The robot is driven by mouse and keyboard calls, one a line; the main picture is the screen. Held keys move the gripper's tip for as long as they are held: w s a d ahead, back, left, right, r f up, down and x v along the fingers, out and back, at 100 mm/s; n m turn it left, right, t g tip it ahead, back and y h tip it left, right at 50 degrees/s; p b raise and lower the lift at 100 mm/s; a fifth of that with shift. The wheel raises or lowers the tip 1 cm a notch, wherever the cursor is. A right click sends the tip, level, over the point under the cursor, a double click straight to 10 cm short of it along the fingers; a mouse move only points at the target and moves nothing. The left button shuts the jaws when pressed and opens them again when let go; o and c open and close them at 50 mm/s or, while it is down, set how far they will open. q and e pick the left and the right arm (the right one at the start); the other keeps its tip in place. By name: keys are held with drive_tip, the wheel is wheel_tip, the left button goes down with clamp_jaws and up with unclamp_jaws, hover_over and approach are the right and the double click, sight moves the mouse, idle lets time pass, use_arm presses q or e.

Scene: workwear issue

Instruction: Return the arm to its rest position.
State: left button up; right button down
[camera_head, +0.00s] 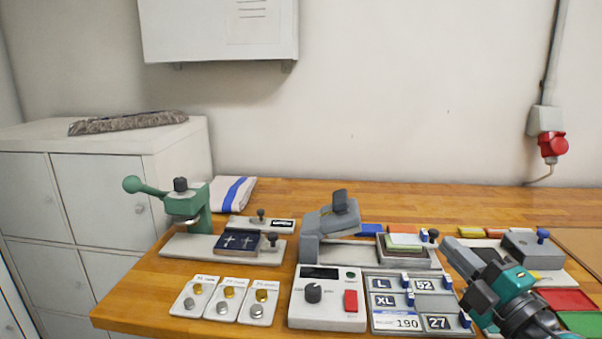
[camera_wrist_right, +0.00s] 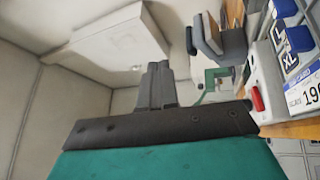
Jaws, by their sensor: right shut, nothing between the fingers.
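My right gripper (camera_head: 462,258) comes in from the lower right of the head view. Its fingers are shut with nothing between them, and they point up and to the left, over the right part of the wooden table (camera_head: 420,198). In the right wrist view the closed fingers (camera_wrist_right: 157,84) stand in the middle, pointing toward the wall. The gripper appears above the table beside the size-label board (camera_head: 383,321). My left gripper is not in view.
A green lever press (camera_head: 195,205), a grey clamp device (camera_head: 312,238), a control box with knob (camera_head: 328,316) and several button cards (camera_head: 228,299) stand left of the gripper. A grey block device (camera_head: 532,250) and red and green trays (camera_head: 565,299) lie right. Space above the table is free.

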drive_tip(key=s+d+f+m+g+h, duration=0.2)
drive_tip(key=s+f+m+g+h, duration=0.15)
drive_tip(key=f+m+h, duration=0.4)
drive_tip(key=s+d+f+m+g+h, duration=0.25)
drive_tip(key=s+f+m+h, duration=0.25)
drive_tip(key=m, duration=0.5)
drive_tip(key=s+a+f+m+g+y, duration=0.1)
drive_tip(key=s+a+f+g+y, duration=0.1)
drive_tip(key=s+a+f+g, duration=0.3)
drive_tip(key=s+a+f+g+y, duration=0.1)
drive_tip(key=s+f, duration=0.1)
drive_tip(key=s, duration=0.5)
drive_tip(key=s+a+f+m+g+y, duration=0.1)
drive_tip(key=s+a+f+g+y, duration=0.1)
drive_tip(key=s+a+f+g, duration=0.3)
drive_tip(key=w+a+f+n+t+y, duration=0.1)
drive_tip(key=w+f+t, duration=0.4)
drive_tip(key=f+t, duration=0.3)
drive_tip(key=shift+w+t+y, duration=0.3)
drive_tip(key=shift+w+y, duration=0.05)
drive_tip(key=shift+w, duration=0.05)
drive_tip(key=shift+f, duration=0.1)
